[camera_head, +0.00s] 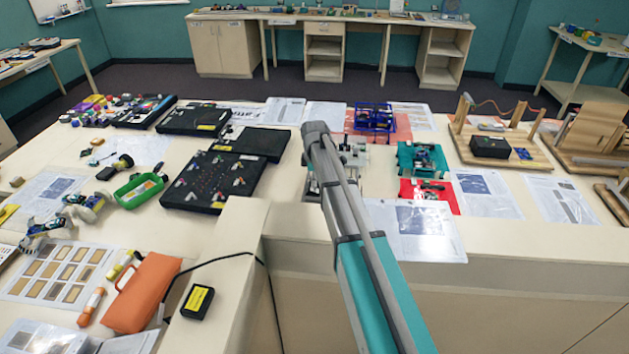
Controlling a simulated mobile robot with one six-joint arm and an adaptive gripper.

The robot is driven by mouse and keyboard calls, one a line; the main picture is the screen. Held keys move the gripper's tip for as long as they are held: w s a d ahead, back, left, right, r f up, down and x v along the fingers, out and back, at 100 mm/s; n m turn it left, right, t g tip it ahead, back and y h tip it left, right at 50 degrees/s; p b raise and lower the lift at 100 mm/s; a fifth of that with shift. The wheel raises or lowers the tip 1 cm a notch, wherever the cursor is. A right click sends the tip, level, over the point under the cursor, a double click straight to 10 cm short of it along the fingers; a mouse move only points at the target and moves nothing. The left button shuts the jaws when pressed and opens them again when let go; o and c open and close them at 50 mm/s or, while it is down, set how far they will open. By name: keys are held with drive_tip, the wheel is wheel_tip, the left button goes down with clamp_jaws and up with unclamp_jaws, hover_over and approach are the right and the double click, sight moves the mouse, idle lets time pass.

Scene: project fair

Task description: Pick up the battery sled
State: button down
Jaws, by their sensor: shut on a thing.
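My arm reaches up the middle of the view and bends over at the table's front edge. My gripper (345,170) is at its far end, mostly hidden behind the arm; only grey parts show beside it. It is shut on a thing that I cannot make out. I cannot tell which thing is the battery sled. A teal frame with electronics (421,158) stands right of the gripper, apart from it. A blue frame with electronics (375,116) stands behind, on a red sheet (398,131).
An orange pouch (143,291) and a black box with a yellow label (197,301) lie at the front left. Wooden stands (502,150) fill the right.

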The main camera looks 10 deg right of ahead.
drive_tip(key=shift+r+p, duration=4.1)
drive_tip(key=shift+r, duration=0.3)
drive_tip(key=shift+f, duration=0.1)
drive_tip(key=shift+w+a+f+g+h+b, duration=0.1)
drive_tip(key=shift+a+f+g+h+b, duration=0.15)
drive_tip(key=shift+f+h+b, duration=0.3)
drive_tip(key=shift+w+a+f+g+h+b, duration=0.1)
drive_tip(key=shift+f+g+h+b, duration=0.15)
drive_tip(key=shift+h+b, duration=0.4)
drive_tip(key=shift+a+h, duration=0.15)
drive_tip(key=shift+h, duration=0.55)
drive_tip(key=shift+a+r+g+h+b, duration=0.1)
drive_tip(key=shift+g+h+b, duration=0.2)
drive_tip(key=shift+h+b, duration=0.15)
